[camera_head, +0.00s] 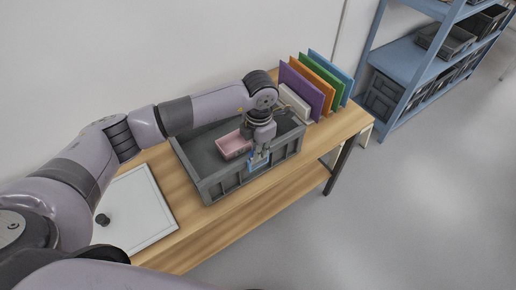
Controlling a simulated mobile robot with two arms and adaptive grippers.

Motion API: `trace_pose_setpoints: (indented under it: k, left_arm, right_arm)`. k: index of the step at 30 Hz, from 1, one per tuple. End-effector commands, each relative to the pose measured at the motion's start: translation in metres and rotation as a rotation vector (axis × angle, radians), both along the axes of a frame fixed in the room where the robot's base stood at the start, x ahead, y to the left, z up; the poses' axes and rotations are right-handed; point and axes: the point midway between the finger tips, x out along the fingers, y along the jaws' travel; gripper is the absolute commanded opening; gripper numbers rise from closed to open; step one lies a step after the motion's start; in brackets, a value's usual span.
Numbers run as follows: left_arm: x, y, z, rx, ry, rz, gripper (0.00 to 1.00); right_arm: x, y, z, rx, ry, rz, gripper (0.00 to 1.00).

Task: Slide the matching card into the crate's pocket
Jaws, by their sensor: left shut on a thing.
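The grey crate (212,186) stands on the wooden table. A pink tray-like piece (232,146) sits inside it. My left gripper (260,148) points down at the crate's front wall and is shut on a small blue card (260,161). The card is upright against the outer face of that wall, where the pocket would be. The gripper hides its top, and I cannot tell how far it sits in the pocket. My right gripper is not in view.
A rack (293,102) holds upright purple (298,88), orange, green (320,80) and blue panels at the table's far right. A white board (138,208) with a black knob lies left of the crate. A blue shelf (401,62) with grey bins stands beyond.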

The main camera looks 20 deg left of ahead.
Motion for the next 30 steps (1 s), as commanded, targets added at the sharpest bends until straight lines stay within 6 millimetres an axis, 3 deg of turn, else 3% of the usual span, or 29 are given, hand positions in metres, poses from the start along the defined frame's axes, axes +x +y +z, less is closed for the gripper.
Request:
trace_pose_setpoints:
  k: [11, 12, 22, 30]
  left_arm:
    - [0.000, 0.000, -0.016, 0.000, 0.000, 0.000, 0.00]
    - [0.000, 0.000, -0.015, 0.000, 0.000, 0.000, 0.14]
    - [0.000, 0.000, -0.014, 0.001, 0.001, 0.000, 0.35]
    - [0.000, 0.000, -0.014, 0.001, 0.001, 0.000, 0.36]
  right_arm:
    - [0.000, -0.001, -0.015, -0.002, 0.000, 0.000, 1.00]
    - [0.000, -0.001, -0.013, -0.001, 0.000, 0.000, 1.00]
    - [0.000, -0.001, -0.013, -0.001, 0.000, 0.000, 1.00]
    - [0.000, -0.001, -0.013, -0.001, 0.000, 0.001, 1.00]
